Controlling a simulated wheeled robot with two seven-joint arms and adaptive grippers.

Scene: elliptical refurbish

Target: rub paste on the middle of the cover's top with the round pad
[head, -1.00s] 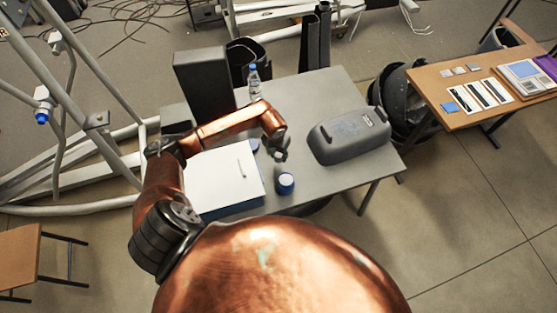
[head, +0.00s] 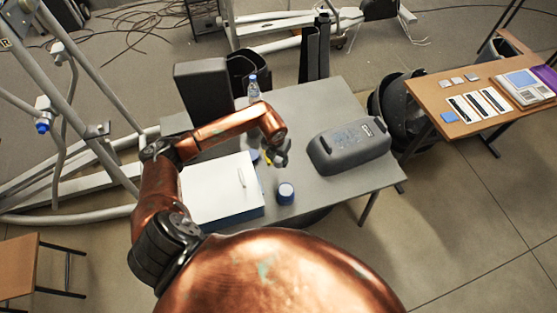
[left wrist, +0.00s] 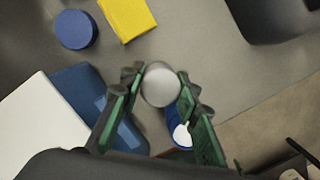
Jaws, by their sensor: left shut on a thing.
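The grey cover (head: 348,147) lies on the table right of my left gripper, with faint bluish marks on its top. Its dark edge also shows in the left wrist view (left wrist: 278,14). My left gripper (head: 279,160) is over the table, apart from the cover. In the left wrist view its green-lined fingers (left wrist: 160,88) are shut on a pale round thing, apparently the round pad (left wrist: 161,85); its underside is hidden. A blue jar (head: 285,192) stands near the table's front edge and shows partly behind the fingers in the left wrist view (left wrist: 184,112). My right gripper is not in view.
A white-topped blue box (head: 222,190) lies left of the jar. A blue disc (left wrist: 75,29) and a yellow block (left wrist: 127,17) lie behind the gripper. A bottle (head: 254,90) stands at the back. The grey table (head: 330,95) is clear behind the cover.

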